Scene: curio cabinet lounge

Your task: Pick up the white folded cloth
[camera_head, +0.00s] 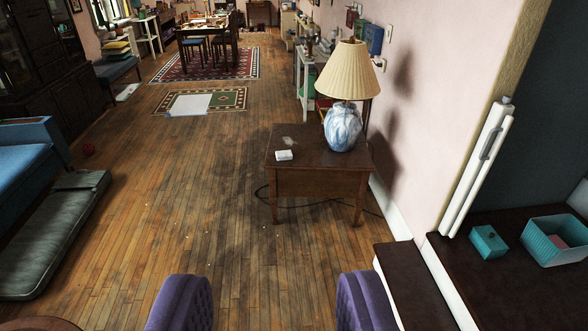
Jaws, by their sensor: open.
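A small white folded cloth (284,155) lies flat near the left front part of the top of a brown wooden side table (312,163). My gripper (272,282) shows as two purple ridged fingers at the bottom edge of the view. The fingers are wide apart with only floor visible between them. The gripper is open and empty. The cloth is well beyond the fingers, ahead and slightly above them in the picture, and nothing touches it.
A lamp (343,128) with a blue-white base stands right of the cloth. A dark cord (262,192) runs by the table. A dark cushion (52,235) lies left. Wooden floor (190,215) is largely clear.

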